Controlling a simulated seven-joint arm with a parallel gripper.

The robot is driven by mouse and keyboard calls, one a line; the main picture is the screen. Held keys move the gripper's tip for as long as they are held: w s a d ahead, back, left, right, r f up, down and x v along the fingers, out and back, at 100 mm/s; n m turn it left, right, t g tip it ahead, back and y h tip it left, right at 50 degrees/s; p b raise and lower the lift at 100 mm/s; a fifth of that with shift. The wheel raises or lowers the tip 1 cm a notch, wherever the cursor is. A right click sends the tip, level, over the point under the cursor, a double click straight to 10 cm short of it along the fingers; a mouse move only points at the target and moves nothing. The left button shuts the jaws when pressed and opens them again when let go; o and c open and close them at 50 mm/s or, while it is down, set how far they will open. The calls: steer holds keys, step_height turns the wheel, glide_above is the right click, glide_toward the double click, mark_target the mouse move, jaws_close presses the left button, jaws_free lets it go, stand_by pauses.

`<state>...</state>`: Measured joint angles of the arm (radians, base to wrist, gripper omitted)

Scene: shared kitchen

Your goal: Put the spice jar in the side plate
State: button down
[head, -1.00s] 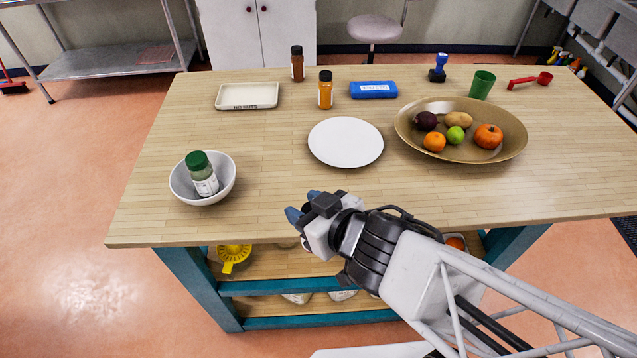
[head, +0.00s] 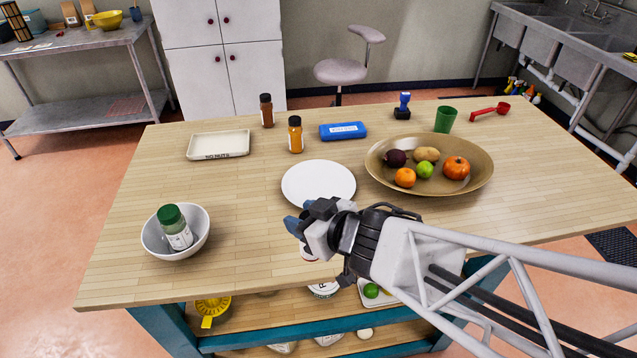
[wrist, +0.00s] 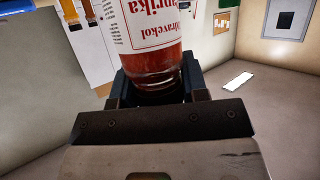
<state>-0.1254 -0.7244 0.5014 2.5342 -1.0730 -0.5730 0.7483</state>
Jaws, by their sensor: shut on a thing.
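A spice jar (wrist: 155,45) with a white and red paprika label and red contents fills the upper middle of the wrist view. My gripper (head: 302,215) is shut on it, with a dark finger on each side. In the head view the jar is mostly hidden by my gripper; only a small white and red part shows below the fingers. The side plate (head: 318,185), white, round and empty, lies on the wooden table just behind my gripper in the head view. The held jar is not over the plate's middle.
A white bowl (head: 151,240) holding a green-lidded jar (head: 177,230) stands at left. An orange bottle (head: 295,135), a brown bottle (head: 267,111), a white tray (head: 218,145) and a blue case (head: 343,131) lie behind the plate. A fruit bowl (head: 470,188) is at right.

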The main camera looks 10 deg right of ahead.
steer(key=w+d, duration=0.6)
steer(key=d, duration=0.1)
steer(key=shift+d+f, duration=0.15)
steer(key=shift+d, duration=0.25)
steer(key=shift+w, duration=0.1)
steer(key=w+a+f, duration=0.1)
steer(key=w, duration=1.4)
steer(key=shift+a+f, duration=0.2)
steer(key=shift+a, duration=0.2)
steer(key=shift+w+a+f, duration=0.1)
steer(key=shift+w+f, duration=0.1)
steer(key=shift+f, duration=0.7)
steer(key=shift+w+f, duration=0.2)
steer(key=shift+f, duration=0.7)
